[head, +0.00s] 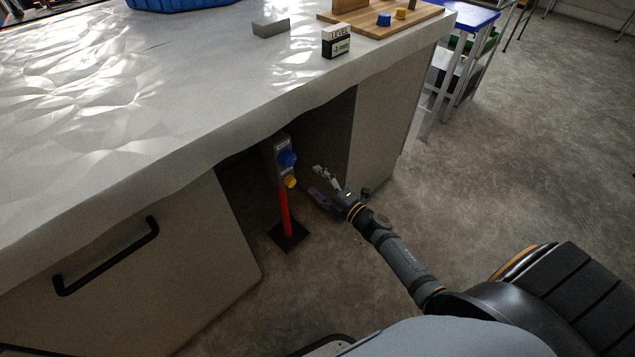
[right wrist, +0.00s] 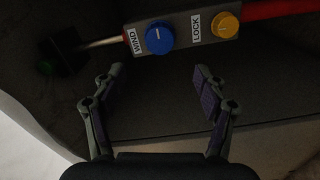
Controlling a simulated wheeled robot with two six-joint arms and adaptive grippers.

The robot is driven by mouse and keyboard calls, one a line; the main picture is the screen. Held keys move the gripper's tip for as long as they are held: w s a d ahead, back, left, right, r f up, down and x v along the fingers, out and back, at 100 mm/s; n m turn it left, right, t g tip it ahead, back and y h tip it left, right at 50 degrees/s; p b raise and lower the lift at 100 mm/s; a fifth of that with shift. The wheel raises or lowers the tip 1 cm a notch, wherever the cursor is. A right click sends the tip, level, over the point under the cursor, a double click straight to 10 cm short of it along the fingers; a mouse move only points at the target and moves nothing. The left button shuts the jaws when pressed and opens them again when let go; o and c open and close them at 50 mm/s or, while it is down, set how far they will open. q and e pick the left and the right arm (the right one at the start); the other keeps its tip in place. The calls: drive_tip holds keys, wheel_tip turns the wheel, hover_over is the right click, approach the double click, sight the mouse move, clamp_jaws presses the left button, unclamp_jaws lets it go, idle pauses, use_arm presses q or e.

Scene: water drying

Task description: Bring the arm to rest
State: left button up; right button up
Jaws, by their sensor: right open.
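My right gripper (head: 318,183) is open and empty in the head view, inside the opening under the counter. It is just to the right of a grey control box (head: 279,160) on a red post (head: 284,212), apart from it as far as I can tell. The box has a blue knob (head: 287,158) and a yellow knob (head: 290,181). In the right wrist view the open fingers (right wrist: 158,88) point towards the box, with the blue knob (right wrist: 159,38) labelled WIND and the yellow knob (right wrist: 225,25) labelled LOCK beyond them. My left gripper is not in view.
The counter (head: 120,110) overhangs the opening. A cabinet door with a black handle (head: 108,258) stands at the left. On the counter are a grey block (head: 270,27), a LEVEL display (head: 336,42) and a wooden board (head: 405,24). Floor (head: 520,170) at the right is clear.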

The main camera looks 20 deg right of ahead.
drive_tip(key=s+d+f+m+g+h, duration=0.1)
drive_tip(key=s+d+f+m+h, duration=0.15)
drive_tip(key=f+m, duration=0.2)
drive_tip(key=s+d+f+m+g+h, duration=0.1)
drive_tip(key=d+f+m+h, duration=0.2)
drive_tip(key=f, duration=0.3)
drive_tip(key=s+d+f+m+g+h, duration=0.1)
drive_tip(key=s+f+m+g+h, duration=0.2)
drive_tip(key=s+f+m+g, duration=1.05)
drive_tip(key=s+a+f+n+y, duration=0.25)
drive_tip(key=s+f, duration=0.75)
drive_tip(key=s, duration=0.5)
use_arm(q)
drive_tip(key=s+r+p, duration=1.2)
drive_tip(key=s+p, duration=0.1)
drive_tip(key=p, duration=0.7)
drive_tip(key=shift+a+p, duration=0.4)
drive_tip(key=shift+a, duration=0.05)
use_arm(e)
drive_tip(key=s+r+h, duration=0.1)
drive_tip(key=s+r, duration=1.1)
drive_tip(key=s, duration=0.1)
drive_tip(key=shift+s+d, duration=0.2)
drive_tip(key=shift+s, duration=0.15)
drive_tip(key=shift+m, duration=0.35)
